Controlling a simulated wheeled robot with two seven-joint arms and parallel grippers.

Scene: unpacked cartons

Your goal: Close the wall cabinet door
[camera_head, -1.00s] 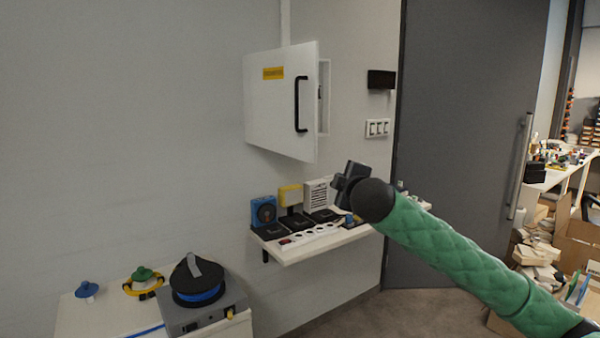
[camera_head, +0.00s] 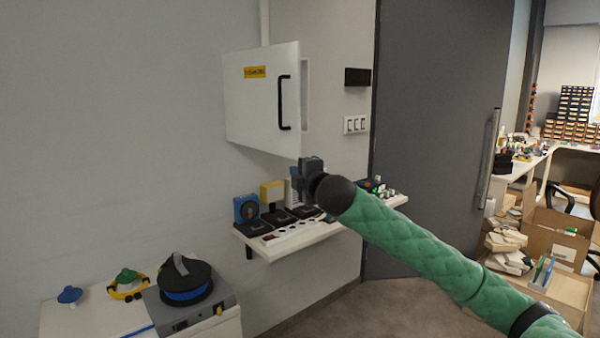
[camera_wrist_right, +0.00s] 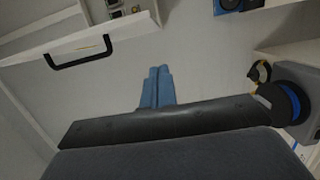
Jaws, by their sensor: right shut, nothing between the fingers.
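The white wall cabinet door (camera_head: 258,98) stands ajar in the head view, with a yellow label and a black bar handle (camera_head: 284,102). The cabinet body (camera_head: 304,95) shows as a narrow strip behind its right edge. My right gripper (camera_head: 311,165) is just below the door's lower right corner; I cannot tell the exact depth between them. In the right wrist view the shut, empty blue-grey fingers (camera_wrist_right: 157,85) point toward the wall, and the door (camera_wrist_right: 100,35) with its handle (camera_wrist_right: 80,52) is at upper left. My left gripper is not in view.
Below the cabinet a white shelf (camera_head: 272,253) holds a blue device, a yellow device, black boxes and a power strip. A cable reel (camera_head: 186,278) stands at lower left. A grey door (camera_head: 430,120) is at right, with cartons (camera_head: 555,235) beyond.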

